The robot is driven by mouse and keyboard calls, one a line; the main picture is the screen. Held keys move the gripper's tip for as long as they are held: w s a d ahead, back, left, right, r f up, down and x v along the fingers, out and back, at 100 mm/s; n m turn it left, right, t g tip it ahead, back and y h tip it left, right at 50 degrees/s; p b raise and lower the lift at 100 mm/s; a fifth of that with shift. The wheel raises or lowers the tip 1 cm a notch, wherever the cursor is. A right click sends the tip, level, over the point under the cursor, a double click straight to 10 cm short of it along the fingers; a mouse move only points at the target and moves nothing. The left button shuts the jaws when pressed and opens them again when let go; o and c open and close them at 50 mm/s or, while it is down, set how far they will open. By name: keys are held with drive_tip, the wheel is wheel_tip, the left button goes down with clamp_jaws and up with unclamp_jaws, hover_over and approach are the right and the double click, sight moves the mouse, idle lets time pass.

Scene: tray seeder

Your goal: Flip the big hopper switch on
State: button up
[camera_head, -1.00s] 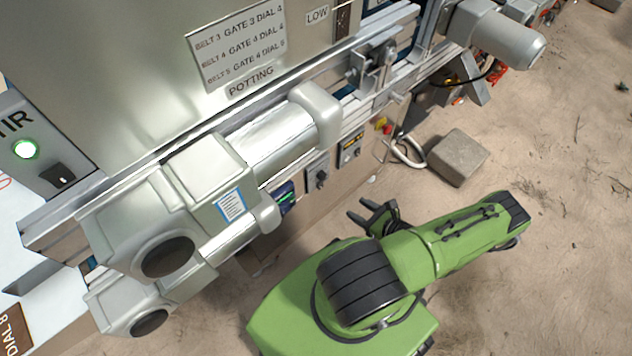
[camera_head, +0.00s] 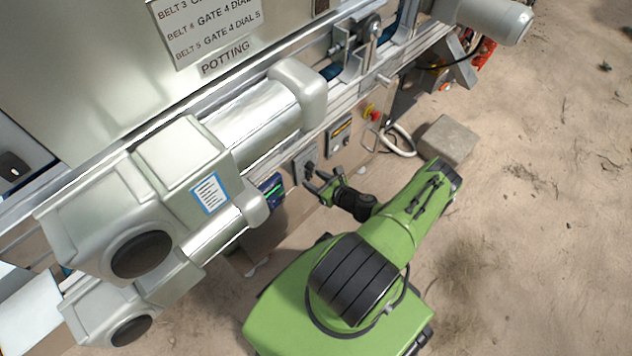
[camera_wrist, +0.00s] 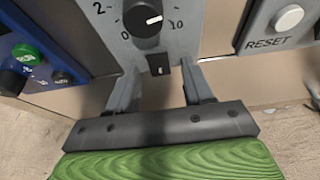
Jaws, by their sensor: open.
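A small black rocker switch (camera_wrist: 159,64) sits below a black dial (camera_wrist: 143,19) marked 0 to 10 on a grey panel in the wrist view. No label naming the hopper is readable there, so I cannot tell whether this is the big hopper switch. My gripper (camera_wrist: 159,82) is open, its two fingers on either side of the switch, with nothing between them. In the head view my gripper (camera_head: 323,180) is close in front of the grey dial panel (camera_head: 306,165). Another black rocker switch (camera_head: 14,166) is at the far left.
A grey RESET box (camera_wrist: 280,25) is at the right and a blue box with a green button (camera_wrist: 28,54) at the left in the wrist view. Large motor housings (camera_head: 140,200) overhang the left. A stone block (camera_head: 447,140) lies on the sandy floor; open floor is to the right.

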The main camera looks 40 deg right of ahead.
clamp_jaws()
drive_tip(key=shift+f+t, duration=0.2)
drive_tip(key=shift+t, duration=0.5)
drive_tip(key=shift+f+t, duration=0.15)
drive_tip(key=shift+t, duration=0.55)
unclamp_jaws()
drive_tip(key=shift+s, duration=0.1)
drive_tip(key=s+r+p, duration=0.2)
drive_tip(key=s, duration=1.3)
drive_tip(key=shift+s+d, duration=0.2)
drive_tip(key=shift+s, duration=0.1)
